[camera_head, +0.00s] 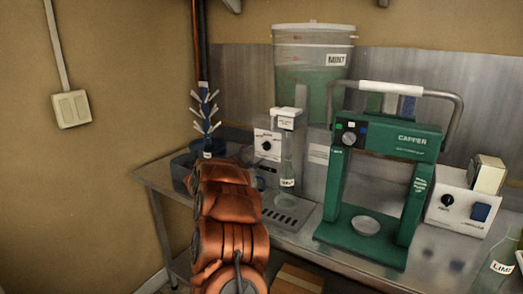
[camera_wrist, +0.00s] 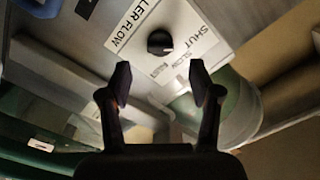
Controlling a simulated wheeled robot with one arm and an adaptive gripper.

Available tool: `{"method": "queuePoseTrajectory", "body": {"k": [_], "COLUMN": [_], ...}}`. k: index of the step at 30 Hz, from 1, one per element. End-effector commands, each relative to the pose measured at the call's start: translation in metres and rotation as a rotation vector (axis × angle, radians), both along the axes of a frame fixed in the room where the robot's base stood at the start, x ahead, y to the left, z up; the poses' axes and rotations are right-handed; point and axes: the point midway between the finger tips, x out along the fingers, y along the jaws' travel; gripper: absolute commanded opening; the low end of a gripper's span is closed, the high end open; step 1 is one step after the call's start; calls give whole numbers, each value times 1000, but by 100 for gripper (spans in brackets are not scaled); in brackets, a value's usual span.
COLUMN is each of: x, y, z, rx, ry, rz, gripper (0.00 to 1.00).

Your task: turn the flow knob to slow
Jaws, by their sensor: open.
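The flow knob (camera_wrist: 160,42) is a small round black knob on a white panel (camera_wrist: 128,35) lettered "FILLER FLOW". My gripper (camera_wrist: 160,84) is open and empty. Its two fingers are apart, with the knob beyond their tips and roughly centred between them. In the head view my orange arm hides the gripper.
A glass bottle (camera_head: 287,165) stands at the filler, right of the knob. A green capper (camera_head: 338,195) is further right, with a white box (camera_head: 460,205) beyond it. A blue bottle tree (camera_head: 207,125) stands left. A mint bucket (camera_head: 300,60) is behind.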

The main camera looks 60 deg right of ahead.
Motion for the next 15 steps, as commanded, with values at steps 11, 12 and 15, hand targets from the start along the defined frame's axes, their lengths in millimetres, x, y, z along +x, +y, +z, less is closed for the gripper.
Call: {"method": "queuePoseTrajectory", "body": {"k": [11,12,15], "x": [1,1,2], "y": [-45,-48,-54], "z": [1,1,1], "rx": [0,-1,0], "ry": [2,2,2], "rz": [-1,-1,1], "gripper": [63,63,63]}}
